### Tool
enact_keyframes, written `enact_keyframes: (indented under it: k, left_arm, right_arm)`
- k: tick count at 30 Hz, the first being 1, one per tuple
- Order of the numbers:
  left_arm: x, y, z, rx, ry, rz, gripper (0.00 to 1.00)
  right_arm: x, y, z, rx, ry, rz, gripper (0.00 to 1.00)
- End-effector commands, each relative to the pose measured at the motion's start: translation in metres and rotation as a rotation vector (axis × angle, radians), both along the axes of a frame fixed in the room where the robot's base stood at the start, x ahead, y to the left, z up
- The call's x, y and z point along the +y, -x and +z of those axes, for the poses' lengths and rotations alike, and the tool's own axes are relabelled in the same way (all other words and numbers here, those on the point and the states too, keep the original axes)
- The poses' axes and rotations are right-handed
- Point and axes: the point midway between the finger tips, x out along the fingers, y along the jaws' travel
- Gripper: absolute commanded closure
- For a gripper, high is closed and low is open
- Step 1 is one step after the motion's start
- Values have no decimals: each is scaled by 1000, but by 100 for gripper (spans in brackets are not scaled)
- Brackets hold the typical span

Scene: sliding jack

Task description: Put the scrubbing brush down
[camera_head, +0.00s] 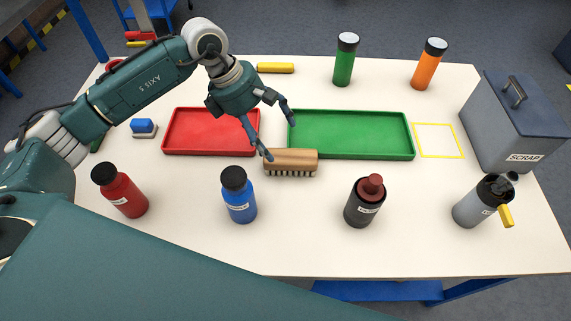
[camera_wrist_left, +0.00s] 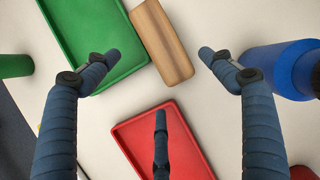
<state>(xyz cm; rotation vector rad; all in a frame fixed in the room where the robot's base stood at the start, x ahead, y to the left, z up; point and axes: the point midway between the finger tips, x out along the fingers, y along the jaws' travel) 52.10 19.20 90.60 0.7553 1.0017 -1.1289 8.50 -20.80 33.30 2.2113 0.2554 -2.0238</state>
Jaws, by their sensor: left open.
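The scrubbing brush (camera_head: 291,160) has a wooden back and dark bristles pointing down. In the head view it is on the table side of the green tray (camera_head: 350,155), by its near left corner. In the left wrist view the brush (camera_wrist_left: 160,36) lies close along the green tray's edge; I cannot tell whether they touch. My left gripper (camera_head: 277,141) is above and just behind the brush, fingers spread, holding nothing. In the left wrist view its fingertips (camera_wrist_left: 160,58) are apart, with the brush between and beyond them. My right gripper is not in view.
The red tray (camera_head: 168,146) is left of the green one. Red (camera_head: 121,191), blue (camera_head: 238,196), black (camera_head: 364,202) and grey (camera_head: 482,203) bottles stand along the front. A yellow-outlined square (camera_head: 438,141) and a scrap bin (camera_head: 518,125) are at right. The front middle is free.

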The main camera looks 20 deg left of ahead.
Motion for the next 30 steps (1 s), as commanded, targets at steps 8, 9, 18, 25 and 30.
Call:
enact_keyframes:
  k: [8,9,18,25,30]
  left_arm:
    - [-12,-3,-35,2,-2,1,18]
    - [-13,-2,-37,3,-1,0,18]
    - [-28,-2,-77,2,1,-1,18]
    - [-29,-4,-80,1,-1,1,18]
    - [-29,-3,-80,0,-1,0,42]
  right_arm:
    - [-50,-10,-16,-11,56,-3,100]
    - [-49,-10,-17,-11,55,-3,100]
    - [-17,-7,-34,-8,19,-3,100]
    - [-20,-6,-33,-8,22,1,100]
    - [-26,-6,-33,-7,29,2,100]
